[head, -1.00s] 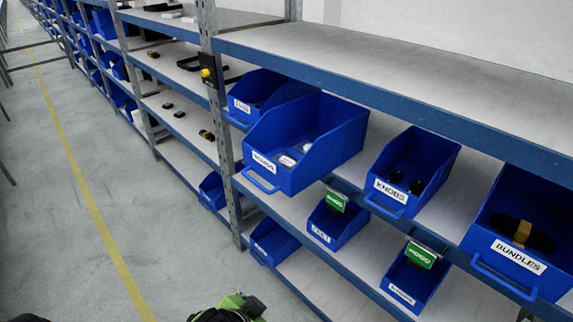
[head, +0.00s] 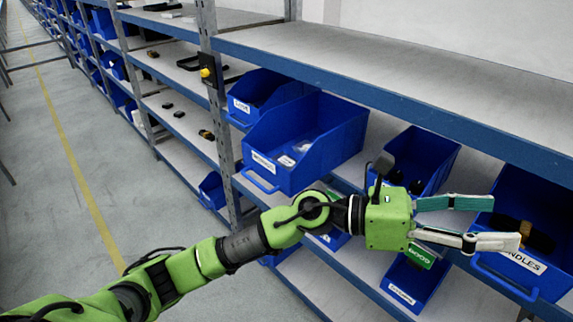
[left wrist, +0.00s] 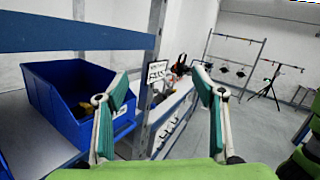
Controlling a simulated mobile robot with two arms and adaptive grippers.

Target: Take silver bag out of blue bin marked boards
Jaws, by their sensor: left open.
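The blue bin with a blurred label that seems to read boards (head: 258,168) juts out from the middle shelf in the head view. Inside it, small pale, silvery items (head: 302,146) lie near the front; they are too small to tell which is the silver bag. My left gripper (head: 500,222) is open and empty, well to the right of this bin, in front of the bundles bin. In the left wrist view its open fingers (left wrist: 162,88) point along the shelf's end. My right gripper is not seen.
The bundles bin (head: 482,261) with dark and yellow contents is behind my left fingers. The knobs bin (head: 440,160) stands between it and the boards bin. A metal upright (head: 214,95) rises left of the boards bin. The floor (head: 60,200) at left is clear.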

